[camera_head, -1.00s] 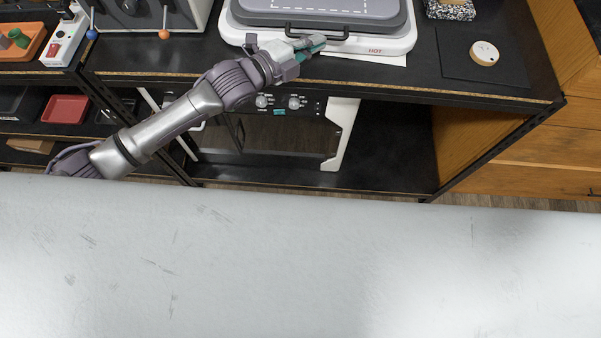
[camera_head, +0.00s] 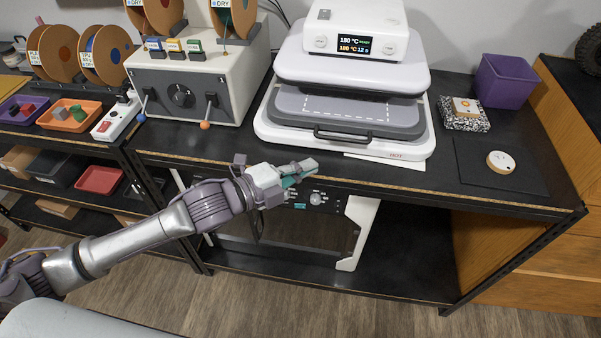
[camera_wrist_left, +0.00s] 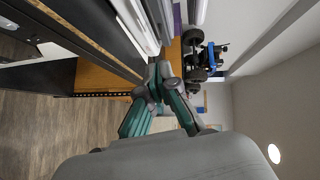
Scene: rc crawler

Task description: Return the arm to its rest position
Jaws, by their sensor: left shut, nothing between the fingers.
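My left arm comes in from the left in the head view. Its gripper (camera_head: 302,170) is in front of the heat press (camera_head: 345,128), near the table's front edge. The gripper is shut and holds nothing. In the left wrist view the two green-grey fingers (camera_wrist_left: 160,72) meet at their tips. The heat press has a grey platen with a dark front handle (camera_head: 345,137) and a display reading 180 °C. My right gripper is in neither view.
The black table (camera_head: 400,178) has a shelf below. Left of the press stand a grey control box (camera_head: 190,88) with levers and several filament spools. At right are a purple bin (camera_head: 503,82), a patterned block (camera_head: 463,118) and a round white-topped disc (camera_head: 500,162). Bare floor shows in front.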

